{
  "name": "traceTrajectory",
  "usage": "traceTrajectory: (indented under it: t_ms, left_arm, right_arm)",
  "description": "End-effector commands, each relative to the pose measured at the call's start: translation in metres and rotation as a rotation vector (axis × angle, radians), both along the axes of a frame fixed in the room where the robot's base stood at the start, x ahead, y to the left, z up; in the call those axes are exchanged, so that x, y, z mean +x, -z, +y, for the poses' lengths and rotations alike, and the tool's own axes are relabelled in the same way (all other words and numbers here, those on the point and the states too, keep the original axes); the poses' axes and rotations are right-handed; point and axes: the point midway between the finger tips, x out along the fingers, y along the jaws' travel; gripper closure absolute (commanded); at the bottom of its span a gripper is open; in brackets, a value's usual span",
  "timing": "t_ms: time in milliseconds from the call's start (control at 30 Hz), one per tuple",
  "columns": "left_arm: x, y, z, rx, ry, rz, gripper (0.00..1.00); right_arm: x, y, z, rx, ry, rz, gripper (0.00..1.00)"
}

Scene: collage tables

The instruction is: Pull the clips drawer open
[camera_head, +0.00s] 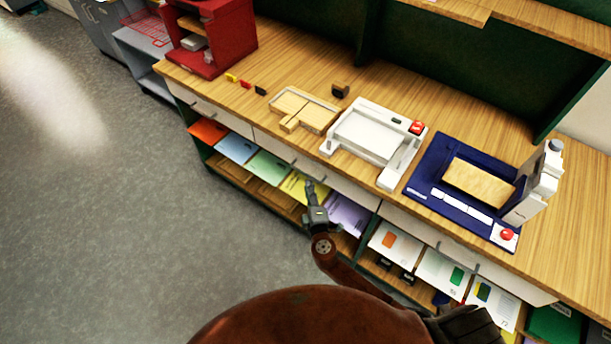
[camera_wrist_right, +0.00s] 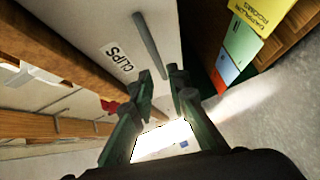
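The clips drawer (camera_wrist_right: 98,22) has a white front with a CLIPS label (camera_wrist_right: 117,62) in the right wrist view. Its grey bar handle (camera_wrist_right: 149,44) runs beside the label. My right gripper (camera_wrist_right: 162,76) is open, its two green-grey fingers apart, with the handle's near end in line with the gap between the tips. I cannot tell whether they touch it. In the head view my right gripper (camera_head: 310,185) is in front of the white drawer row, above the yellow card. The drawer looks closed. My left gripper is not in view.
Below the drawers, an open shelf holds coloured cards, including a green card (camera_head: 268,166) and a purple card (camera_head: 347,214). The wooden counter (camera_head: 290,68) carries a wooden tray (camera_head: 312,106), a white device (camera_head: 372,135) and a blue-based machine (camera_head: 432,160). The floor (camera_head: 110,220) in front is clear.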

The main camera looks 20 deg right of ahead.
Motion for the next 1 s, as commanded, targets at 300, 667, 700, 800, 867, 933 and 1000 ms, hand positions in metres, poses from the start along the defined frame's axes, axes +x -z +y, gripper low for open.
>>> traceTrajectory:
  t_ms: [300, 667, 700, 800, 867, 933, 1000]
  left_arm:
    - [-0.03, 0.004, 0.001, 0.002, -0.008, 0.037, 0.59]
    - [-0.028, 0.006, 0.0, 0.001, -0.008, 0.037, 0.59]
    - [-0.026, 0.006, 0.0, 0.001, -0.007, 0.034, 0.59]
    - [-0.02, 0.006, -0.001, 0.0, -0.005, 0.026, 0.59]
    - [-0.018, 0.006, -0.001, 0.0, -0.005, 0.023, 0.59]
    - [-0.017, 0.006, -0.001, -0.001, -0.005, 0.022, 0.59]
    - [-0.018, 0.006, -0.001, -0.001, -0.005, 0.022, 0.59]
  right_arm:
    - [0.046, 0.004, -0.006, -0.004, 0.001, -0.005, 0.85]
    - [0.073, 0.009, -0.009, 0.0, 0.001, -0.002, 0.85]
    - [0.074, 0.009, -0.009, 0.0, 0.001, -0.002, 0.85]
    - [0.073, 0.009, -0.009, 0.0, 0.001, -0.002, 0.85]
    - [0.073, 0.009, -0.009, 0.0, 0.001, -0.002, 0.85]
    - [0.073, 0.009, -0.009, 0.0, 0.001, -0.002, 0.89]
    - [0.073, 0.01, -0.009, 0.0, 0.001, -0.002, 0.94]
